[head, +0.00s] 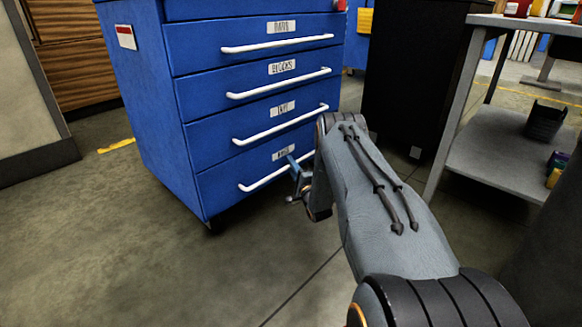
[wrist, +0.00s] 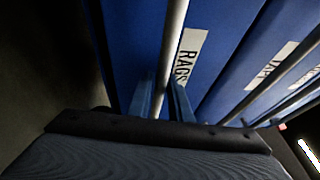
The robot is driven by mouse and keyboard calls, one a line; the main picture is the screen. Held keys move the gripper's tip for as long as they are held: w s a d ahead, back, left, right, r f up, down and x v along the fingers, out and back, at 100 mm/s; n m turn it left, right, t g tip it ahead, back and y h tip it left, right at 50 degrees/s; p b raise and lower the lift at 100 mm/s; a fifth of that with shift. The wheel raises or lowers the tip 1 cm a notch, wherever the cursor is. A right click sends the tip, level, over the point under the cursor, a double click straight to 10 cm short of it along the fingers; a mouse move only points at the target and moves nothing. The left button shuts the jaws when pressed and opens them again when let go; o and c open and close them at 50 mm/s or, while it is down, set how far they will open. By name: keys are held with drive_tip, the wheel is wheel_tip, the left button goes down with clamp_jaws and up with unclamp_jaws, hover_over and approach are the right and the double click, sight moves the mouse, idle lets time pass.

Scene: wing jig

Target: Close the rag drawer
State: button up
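The rag drawer (head: 245,172) is the bottom drawer of a blue cabinet. Its front looks about flush with the drawers above, with no clear gap; its label reads RAGS (wrist: 188,57) in the wrist view. A white bar handle (head: 265,181) crosses its front, and the bar (wrist: 172,45) runs up the wrist view. My gripper (head: 293,180) is at the right part of this handle. In the wrist view its two blue fingers (wrist: 163,98) stand apart on either side of the bar. Any contact with the bar is hard to make out.
Several labelled drawers with white handles (head: 282,125) sit above, all looking shut. A grey shelf table (head: 500,150) stands at the right, with a dark cabinet (head: 415,75) behind. The floor (head: 110,235) left and in front of the blue cabinet is clear.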

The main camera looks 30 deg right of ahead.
drive_tip(key=shift+a, duration=0.15)
drive_tip(key=s+f+p, duration=0.1)
drive_tip(key=s+p, duration=0.2)
drive_tip(key=s, duration=0.4)
drive_tip(key=shift+s+f+p, duration=0.25)
drive_tip(key=shift+s+p, duration=0.1)
drive_tip(key=shift+p, duration=0.05)
drive_tip(key=shift+a, duration=0.1)
